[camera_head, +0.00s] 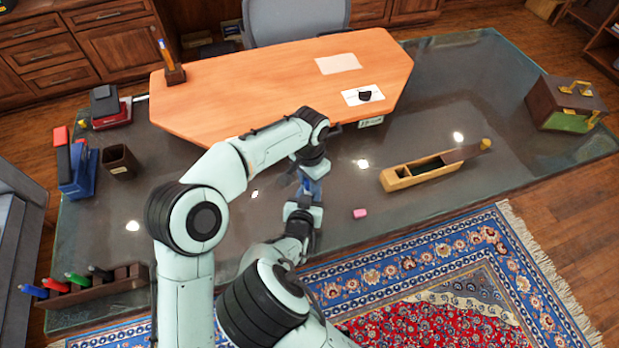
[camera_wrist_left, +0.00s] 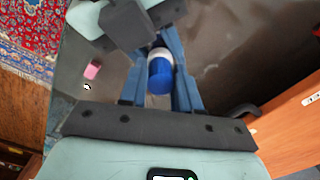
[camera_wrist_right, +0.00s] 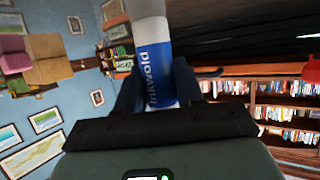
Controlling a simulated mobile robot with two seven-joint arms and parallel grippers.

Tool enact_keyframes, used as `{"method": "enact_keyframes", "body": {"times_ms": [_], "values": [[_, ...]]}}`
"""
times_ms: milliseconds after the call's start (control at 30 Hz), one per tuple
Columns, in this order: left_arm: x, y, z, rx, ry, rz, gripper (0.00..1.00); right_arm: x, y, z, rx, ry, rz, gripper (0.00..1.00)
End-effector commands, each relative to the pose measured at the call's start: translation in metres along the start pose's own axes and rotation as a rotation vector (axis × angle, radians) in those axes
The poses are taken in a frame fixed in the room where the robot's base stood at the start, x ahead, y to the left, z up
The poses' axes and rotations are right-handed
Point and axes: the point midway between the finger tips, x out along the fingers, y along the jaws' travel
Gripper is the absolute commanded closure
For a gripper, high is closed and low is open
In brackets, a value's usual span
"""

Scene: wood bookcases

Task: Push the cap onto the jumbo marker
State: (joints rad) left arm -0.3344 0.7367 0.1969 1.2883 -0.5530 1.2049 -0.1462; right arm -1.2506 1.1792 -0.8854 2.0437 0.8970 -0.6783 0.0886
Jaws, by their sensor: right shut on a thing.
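My left gripper (camera_head: 308,185) points down over the glass desktop. In the left wrist view, a blue cap end (camera_wrist_left: 160,76) with a white band beyond it lies between its fingers (camera_wrist_left: 158,75). I cannot tell whether they grip it or stand just around it. My right gripper (camera_head: 302,208) is directly below and shut on the jumbo marker (camera_wrist_right: 156,70), which shows a blue lettered sleeve and a white upper part in the right wrist view. Cap and marker look in line; whether the cap is fully seated is hidden.
A pink eraser (camera_head: 360,213) lies right of the grippers. A wooden plane-like box (camera_head: 400,181) is farther right. A rack of coloured markers (camera_head: 95,293) stands at lower left. A wooden desk pad (camera_head: 230,105) lies behind; a brown box (camera_head: 560,105) is at far right.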

Motion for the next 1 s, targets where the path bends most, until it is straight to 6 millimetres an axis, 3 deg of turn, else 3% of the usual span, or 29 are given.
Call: {"method": "enact_keyframes", "body": {"times_ms": [33,67,467,1000], "values": [[0.0,0.0,0.0,0.0,0.0,0.0,0.5,0.0,0.0,0.0,0.0,0.001,0.0,1.0],[0.0,0.0,0.0,0.0,0.0,0.0,0.43,0.0,0.0,0.0,0.0,0.001,0.0,1.0],[-0.009,0.0,-0.001,0.0,0.002,-0.001,0.43,0.0,0.0,0.0,0.0,0.001,0.0,1.0],[-0.108,0.0,-0.001,0.0,0.002,-0.002,0.43,0.0,0.0,0.0,0.0,0.001,0.0,1.0]]}}
